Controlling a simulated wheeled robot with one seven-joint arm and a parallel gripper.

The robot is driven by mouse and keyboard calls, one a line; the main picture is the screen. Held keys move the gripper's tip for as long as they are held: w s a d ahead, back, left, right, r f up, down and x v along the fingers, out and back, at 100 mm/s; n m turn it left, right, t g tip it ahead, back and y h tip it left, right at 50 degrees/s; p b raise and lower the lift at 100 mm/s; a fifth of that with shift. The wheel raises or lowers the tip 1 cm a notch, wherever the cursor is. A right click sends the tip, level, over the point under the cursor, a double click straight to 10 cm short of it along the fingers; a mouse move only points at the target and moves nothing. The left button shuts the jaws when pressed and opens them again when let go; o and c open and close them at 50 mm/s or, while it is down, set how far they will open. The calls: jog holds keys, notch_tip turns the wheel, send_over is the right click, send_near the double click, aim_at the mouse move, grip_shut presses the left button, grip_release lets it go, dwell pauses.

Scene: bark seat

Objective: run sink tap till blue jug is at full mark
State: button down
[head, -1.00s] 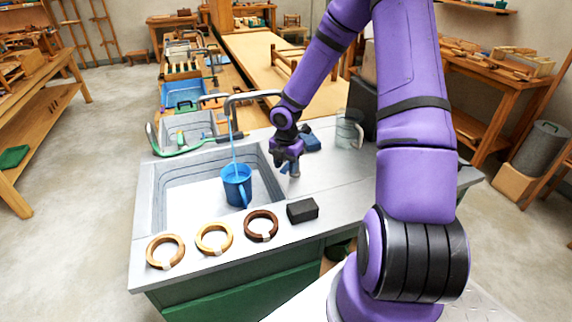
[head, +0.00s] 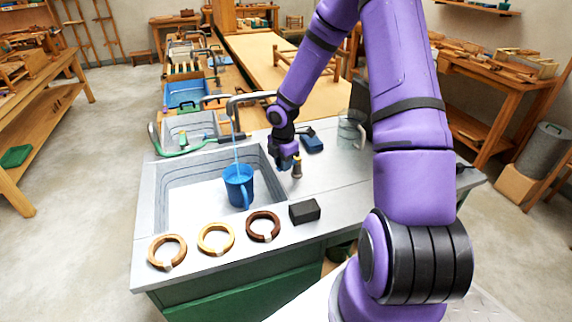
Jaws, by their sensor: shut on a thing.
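The blue jug (head: 238,188) stands upright in the sink basin (head: 180,215), its handle toward me. A thin blue stream of water (head: 235,145) runs from the curved spout (head: 250,97) into the jug's open mouth. The water level and full mark are too small to make out. My gripper (head: 285,165) is right of the basin, at the small upright tap post (head: 297,168) on the counter. It is shut on what appears to be the tap handle; the fingers mostly hide the hold.
Three wooden rings (head: 216,239) and a black block (head: 304,211) lie along the counter's front edge. A dark blue object (head: 312,143) and a clear glass jug (head: 351,130) stand behind my gripper. The counter right of the tap post is clear.

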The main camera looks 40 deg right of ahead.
jog(key=shift+w+d+m, duration=0.1)
jog(key=shift+w+m, duration=0.5)
jog(key=shift+m, duration=0.4)
jog(key=shift+w+d+m, duration=0.1)
jog(key=shift+w+m, duration=0.45)
jog(key=shift+m, duration=0.45)
jog(key=c, duration=1)
grip_release()
jog(key=shift+o, duration=0.2)
jog(key=shift+r, duration=0.1)
notch_tip(320, 180, up, 11)
jog(key=shift+f, duration=0.2)
